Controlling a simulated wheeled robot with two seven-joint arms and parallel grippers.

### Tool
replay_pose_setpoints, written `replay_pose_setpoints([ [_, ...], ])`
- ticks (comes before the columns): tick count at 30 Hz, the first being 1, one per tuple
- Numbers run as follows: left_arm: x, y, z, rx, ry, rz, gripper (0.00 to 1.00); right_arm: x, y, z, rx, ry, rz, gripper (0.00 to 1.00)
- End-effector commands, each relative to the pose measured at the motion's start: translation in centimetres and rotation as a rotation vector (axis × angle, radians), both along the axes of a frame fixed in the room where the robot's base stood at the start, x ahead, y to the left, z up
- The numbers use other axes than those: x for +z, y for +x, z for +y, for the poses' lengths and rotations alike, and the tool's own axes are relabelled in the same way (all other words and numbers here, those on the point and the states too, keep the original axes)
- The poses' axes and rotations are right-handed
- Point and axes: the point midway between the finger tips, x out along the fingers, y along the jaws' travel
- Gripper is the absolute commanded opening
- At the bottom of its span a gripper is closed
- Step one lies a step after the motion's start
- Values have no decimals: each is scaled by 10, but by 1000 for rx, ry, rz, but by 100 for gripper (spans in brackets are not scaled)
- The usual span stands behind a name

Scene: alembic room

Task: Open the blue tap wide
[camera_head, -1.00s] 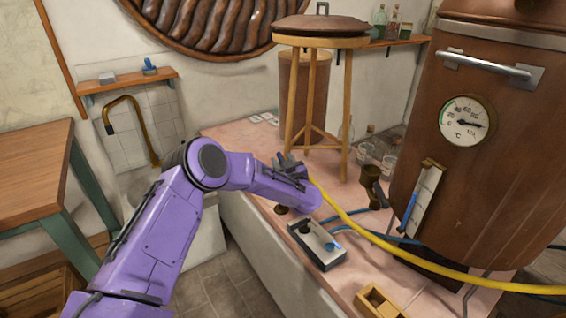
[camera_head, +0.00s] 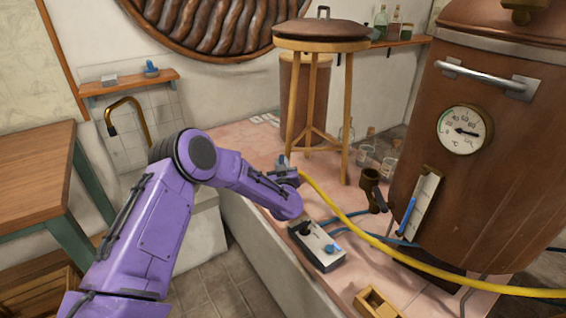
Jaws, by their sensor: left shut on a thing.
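A small pale box (camera_head: 322,261) on the pink bench top carries a blue tap (camera_head: 332,249) at its right end and a black knob (camera_head: 306,228) at its left end. My left gripper (camera_head: 284,166) is behind and to the left of this box, apart from the blue tap. It is shut at the end of a yellow hose (camera_head: 346,217); my wrist hides part of the grip. The hose runs from there down to the right, past the box. My right gripper is not in view.
A large copper boiler (camera_head: 500,165) with a dial fills the right. A wooden stool (camera_head: 347,115) stands behind my gripper. An open wooden box (camera_head: 378,302) lies at the front edge.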

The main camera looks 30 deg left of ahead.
Motion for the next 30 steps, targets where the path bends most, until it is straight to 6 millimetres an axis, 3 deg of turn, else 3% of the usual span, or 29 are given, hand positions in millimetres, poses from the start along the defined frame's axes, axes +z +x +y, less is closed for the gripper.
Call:
replay_pose_setpoints([
  [8,0,-3,5,-260,1,3,0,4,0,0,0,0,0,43],
  [21,-3,-5,14,-651,0,2,0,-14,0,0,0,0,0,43],
  [30,-2,-4,17,-829,1,1,0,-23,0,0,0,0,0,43],
])
